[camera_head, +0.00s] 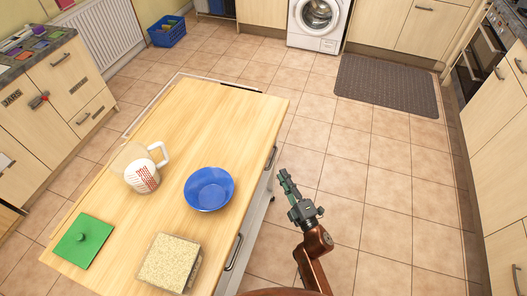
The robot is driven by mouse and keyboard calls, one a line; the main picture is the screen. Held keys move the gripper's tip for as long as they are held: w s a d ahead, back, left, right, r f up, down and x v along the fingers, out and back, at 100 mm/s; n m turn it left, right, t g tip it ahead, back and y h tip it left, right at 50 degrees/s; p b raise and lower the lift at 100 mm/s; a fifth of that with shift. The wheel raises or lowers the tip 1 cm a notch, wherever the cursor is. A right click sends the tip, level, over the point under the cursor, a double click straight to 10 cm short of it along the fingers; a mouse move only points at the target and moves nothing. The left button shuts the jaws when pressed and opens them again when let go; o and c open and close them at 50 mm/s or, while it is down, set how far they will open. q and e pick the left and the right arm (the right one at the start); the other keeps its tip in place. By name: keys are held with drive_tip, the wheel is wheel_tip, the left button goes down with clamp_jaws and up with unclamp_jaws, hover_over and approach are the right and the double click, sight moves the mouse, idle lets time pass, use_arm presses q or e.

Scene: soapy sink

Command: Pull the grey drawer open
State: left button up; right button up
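The wooden-topped island (215,130) fills the middle left. Below its right edge a narrow strip of grey front (257,210) shows, steeply foreshortened; I take it to be the grey drawer side. Two dark handles stand out along this side: a far handle (271,158) and a near handle (234,252). My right gripper (283,174) is just right of the island, its fingers pointing up the picture near the far handle. I cannot tell whether it touches anything or how far its fingers are apart. My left gripper is out of view. No drawer visibly stands out.
On the island are a blue bowl (209,189), a measuring jug (142,176), a green lidded square (84,241) and a speckled block (170,263). Open tiled floor (345,180) lies right of the island, with a grey mat (388,84) farther back.

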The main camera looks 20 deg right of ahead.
sight(273, 158)
drive_tip(key=shift+n, duration=0.3)
drive_tip(key=w, duration=0.2)
drive_tip(key=w+a+r+b, duration=0.1)
drive_tip(key=w, duration=0.2)
drive_tip(key=w+a+r, duration=0.1)
drive_tip(key=w, duration=0.2)
drive_tip(key=shift+w, duration=0.2)
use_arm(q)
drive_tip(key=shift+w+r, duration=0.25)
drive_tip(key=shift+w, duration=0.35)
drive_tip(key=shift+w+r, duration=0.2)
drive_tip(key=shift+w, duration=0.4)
use_arm(e)
drive_tip(key=shift+c, duration=0.3)
clamp_jaws()
